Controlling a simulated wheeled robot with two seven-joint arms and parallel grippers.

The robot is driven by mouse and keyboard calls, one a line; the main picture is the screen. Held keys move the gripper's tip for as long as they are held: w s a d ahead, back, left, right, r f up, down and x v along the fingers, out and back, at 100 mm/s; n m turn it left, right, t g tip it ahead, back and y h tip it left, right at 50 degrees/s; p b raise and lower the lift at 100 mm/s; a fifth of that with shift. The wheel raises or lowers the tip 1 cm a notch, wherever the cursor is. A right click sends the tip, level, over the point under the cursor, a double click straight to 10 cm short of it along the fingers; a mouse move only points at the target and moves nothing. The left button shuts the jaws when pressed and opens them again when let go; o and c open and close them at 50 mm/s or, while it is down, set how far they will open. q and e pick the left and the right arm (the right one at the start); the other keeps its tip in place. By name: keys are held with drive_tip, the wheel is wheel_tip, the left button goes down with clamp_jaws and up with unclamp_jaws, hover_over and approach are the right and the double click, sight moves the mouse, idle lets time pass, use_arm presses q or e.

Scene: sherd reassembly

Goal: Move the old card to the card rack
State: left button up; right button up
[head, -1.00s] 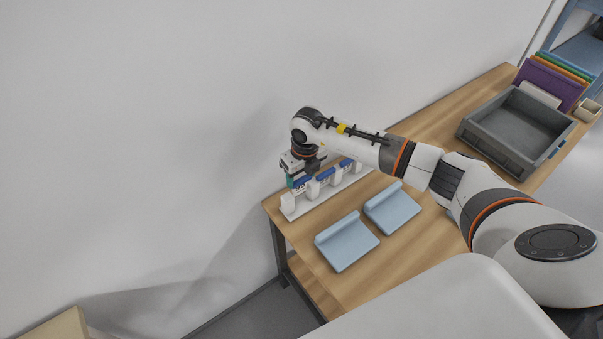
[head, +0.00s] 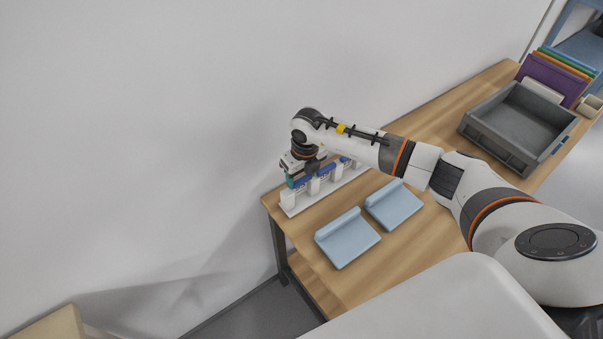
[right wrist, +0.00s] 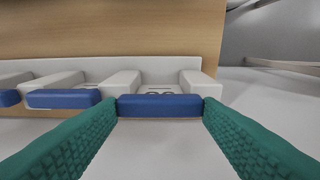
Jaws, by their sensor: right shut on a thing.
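A white slotted rack (head: 326,189) stands along the wall side of the wooden table's near-left end. It holds several blue-fronted cards. My right gripper (head: 290,182) is over the left end of this rack. In the right wrist view its two green ribbed fingers (right wrist: 160,108) are shut on the ends of a card with a blue front bar (right wrist: 160,105). That card sits between two white dividers, and dark print shows just behind its bar. Whether it is the old card I cannot tell. Other blue-fronted cards (right wrist: 62,99) sit to its left. My left gripper is not in view.
Two light-blue slabs (head: 348,240) lie on the table in front of the rack. A grey open bin (head: 515,125) stands at the right, with coloured panels (head: 548,80) behind it. The wall is close behind the rack. Bare wood (head: 425,125) lies between rack and bin.

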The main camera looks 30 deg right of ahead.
drive_tip(key=shift+f, duration=0.4)
drive_tip(key=o, duration=1)
drive_tip(key=shift+r, duration=0.1)
drive_tip(key=r, duration=0.4)
drive_tip(key=s+r+b, duration=0.1)
drive_tip(key=r, duration=0.3)
drive_tip(key=r+b, duration=0.1)
drive_tip(key=r, duration=0.2)
drive_tip(key=shift+s+d+r, duration=0.15)
drive_tip(key=shift+s+r, duration=0.1)
drive_tip(key=shift+r, duration=0.15)
